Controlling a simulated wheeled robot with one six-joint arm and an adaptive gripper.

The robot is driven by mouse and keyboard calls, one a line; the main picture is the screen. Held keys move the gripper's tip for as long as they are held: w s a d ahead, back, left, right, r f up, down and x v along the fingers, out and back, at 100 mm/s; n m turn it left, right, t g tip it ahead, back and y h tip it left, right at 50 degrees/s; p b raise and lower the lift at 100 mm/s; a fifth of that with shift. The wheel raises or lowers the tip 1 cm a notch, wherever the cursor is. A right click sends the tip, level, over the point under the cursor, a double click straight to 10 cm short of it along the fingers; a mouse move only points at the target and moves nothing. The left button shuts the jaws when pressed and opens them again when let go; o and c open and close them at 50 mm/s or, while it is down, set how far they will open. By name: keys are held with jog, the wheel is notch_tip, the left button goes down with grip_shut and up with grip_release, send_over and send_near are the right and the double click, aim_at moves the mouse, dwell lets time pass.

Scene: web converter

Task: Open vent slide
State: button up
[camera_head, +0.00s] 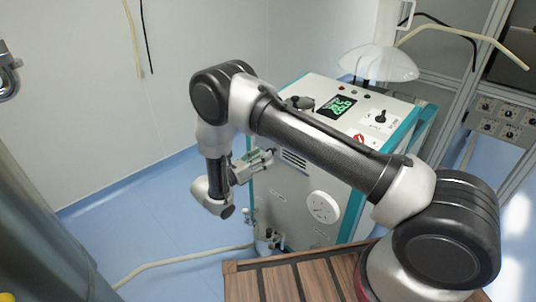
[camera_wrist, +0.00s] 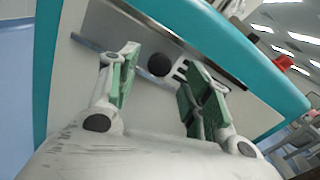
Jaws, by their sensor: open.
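The vent slide shows in the wrist view as a round black knob (camera_wrist: 160,65) on a thin grey rail (camera_wrist: 92,46) across the white panel, with dark vent slots (camera_wrist: 181,70) just right of the knob. In the head view, vent slots (camera_head: 294,160) show on the cabinet front, and my arm or gripper hides the knob. My gripper (camera_wrist: 160,76) is open, with green pads on both fingers. The knob appears between the fingers; I cannot tell how far ahead of them it is. In the head view my gripper (camera_head: 256,161) is close to the cabinet front.
The white cabinet (camera_head: 270,205) has teal edges, a green display (camera_head: 337,107) on top and a round white disc (camera_head: 323,207) low on its front. A slatted wooden surface (camera_head: 285,282) is in front. Blue floor (camera_head: 160,225) is free at left, crossed by a hose (camera_head: 185,260).

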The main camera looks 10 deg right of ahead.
jog(key=v, duration=0.7)
jog(key=shift+a, duration=0.15)
jog(key=shift+s, duration=0.1)
jog(key=s+d+f+m+g, duration=0.2)
jog(key=s+d+m+g, duration=0.4)
jog(key=s+d, duration=0.2)
jog(key=s+d+r+m+y, duration=0.5)
jog(key=s+d+r+m, duration=0.2)
jog(key=r, duration=0.5)
jog(key=s+d+r+m+y, duration=0.4)
jog(key=s+d+r+m, duration=0.3)
jog(key=r, duration=0.5)
jog(key=s+d+r+m+y, duration=0.5)
jog(key=s+d+r+m, duration=0.3)
jog(key=r, duration=0.4)
jog(key=shift+s+d+r+y, duration=0.3)
jog(key=shift+s+d, duration=0.15)
jog(key=shift+d, duration=0.45)
